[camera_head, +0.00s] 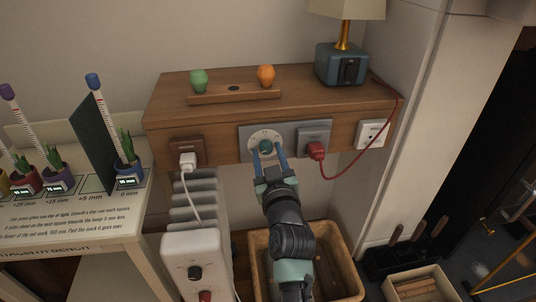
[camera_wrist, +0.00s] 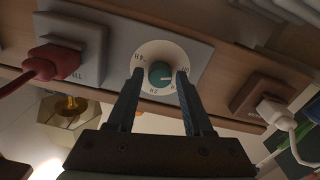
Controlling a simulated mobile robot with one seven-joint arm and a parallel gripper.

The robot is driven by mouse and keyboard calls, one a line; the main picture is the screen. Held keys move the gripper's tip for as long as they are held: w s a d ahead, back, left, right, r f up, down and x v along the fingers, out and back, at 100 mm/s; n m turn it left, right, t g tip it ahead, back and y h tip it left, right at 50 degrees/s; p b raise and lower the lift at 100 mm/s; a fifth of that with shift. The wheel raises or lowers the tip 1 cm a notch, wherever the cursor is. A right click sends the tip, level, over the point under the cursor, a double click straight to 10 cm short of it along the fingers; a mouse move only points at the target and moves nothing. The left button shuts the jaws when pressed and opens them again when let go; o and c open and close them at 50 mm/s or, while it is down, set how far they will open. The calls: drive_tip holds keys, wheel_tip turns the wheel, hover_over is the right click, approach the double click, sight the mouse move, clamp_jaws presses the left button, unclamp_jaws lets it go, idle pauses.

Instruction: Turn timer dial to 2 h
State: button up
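The timer dial (camera_head: 266,146) is a round teal knob on a cream disc, set in a grey plate on the front of the wooden shelf. The dial (camera_wrist: 160,73) also shows in the wrist view, its disc bearing small dark hour marks, only partly legible. A pale line on the knob seems to point toward the right of that view. My gripper (camera_head: 268,155) faces the plate with its two blue fingers apart. In the wrist view my gripper (camera_wrist: 160,78) is open, one fingertip on either side of the knob, with gaps visible; contact cannot be told.
A red plug (camera_head: 316,150) sits in a socket right of the dial, its cord running to the lamp (camera_head: 340,65). A white plug (camera_head: 188,161) is on the left. Below are a white radiator (camera_head: 197,255) and a wooden crate (camera_head: 348,275).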

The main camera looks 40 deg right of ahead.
clamp_jaws()
drive_tip(key=shift+m, duration=0.3)
drive_tip(key=m+p, duration=0.2)
drive_tip(key=m, duration=0.3)
drive_tip(key=m+p, duration=0.2)
drive_tip(key=m, duration=0.3)
drive_tip(key=shift+m, duration=0.4)
drive_tip(key=m+p, duration=0.1)
drive_tip(key=m, duration=0.4)
drive_tip(key=m+p, duration=0.1)
drive_tip(key=m, duration=0.4)
drive_tip(key=shift+m+p, duration=0.3)
